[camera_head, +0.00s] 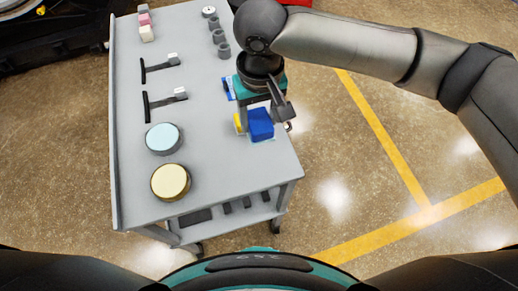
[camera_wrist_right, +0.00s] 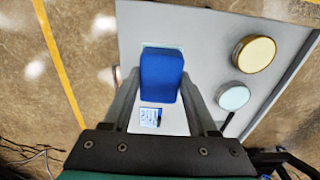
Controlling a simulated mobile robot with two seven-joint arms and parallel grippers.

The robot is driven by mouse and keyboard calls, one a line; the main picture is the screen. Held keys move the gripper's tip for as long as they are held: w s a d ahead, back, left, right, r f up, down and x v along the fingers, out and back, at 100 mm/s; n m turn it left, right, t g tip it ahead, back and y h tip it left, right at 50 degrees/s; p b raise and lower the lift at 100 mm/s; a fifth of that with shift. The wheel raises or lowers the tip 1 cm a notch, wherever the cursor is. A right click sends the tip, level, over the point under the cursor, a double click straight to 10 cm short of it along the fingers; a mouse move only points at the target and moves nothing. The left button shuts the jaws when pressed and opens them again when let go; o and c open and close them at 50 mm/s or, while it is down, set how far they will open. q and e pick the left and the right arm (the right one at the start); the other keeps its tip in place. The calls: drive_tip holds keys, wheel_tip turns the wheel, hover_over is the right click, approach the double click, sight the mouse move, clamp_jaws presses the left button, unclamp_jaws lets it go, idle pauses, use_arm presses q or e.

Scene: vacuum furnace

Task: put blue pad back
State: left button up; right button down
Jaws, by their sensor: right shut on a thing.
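The blue pad (camera_head: 261,124) is a blue block near the right edge of the grey cart top (camera_head: 215,140). My right gripper (camera_head: 262,116) comes down over it from above and is shut on it. In the right wrist view the blue pad (camera_wrist_right: 160,74) sits between the two fingers (camera_wrist_right: 160,90). Whether the pad touches the surface is unclear. My left gripper is not in view.
A yellow item (camera_head: 239,123) lies just left of the pad. A cyan-topped disc (camera_head: 163,138) and a cream-topped disc (camera_head: 170,181) stand at the front left. Black-handled tools (camera_head: 164,98), grey cylinders (camera_head: 219,36) and small pink and white blocks (camera_head: 145,22) are farther back. The cart's middle is clear.

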wheel_tip(320, 180, down, 10)
drive_tip(key=shift+w+r+b, duration=0.1)
drive_tip(key=shift+b, duration=0.65)
drive_tip(key=shift+f, duration=0.5)
wheel_tip(320, 180, down, 4)
drive_tip(key=shift+r+b, duration=0.1)
drive_tip(key=shift+b, duration=0.4)
drive_tip(key=shift+c, duration=0.9)
unclamp_jaws()
use_arm(q)
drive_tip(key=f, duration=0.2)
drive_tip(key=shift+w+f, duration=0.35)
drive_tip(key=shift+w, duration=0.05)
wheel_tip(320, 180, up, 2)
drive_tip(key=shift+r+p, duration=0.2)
drive_tip(key=shift+p, duration=1.05)
use_arm(e)
drive_tip(key=r, duration=1.2)
drive_tip(key=shift+s+d, duration=0.1)
drive_tip(key=shift+s, duration=0.15)
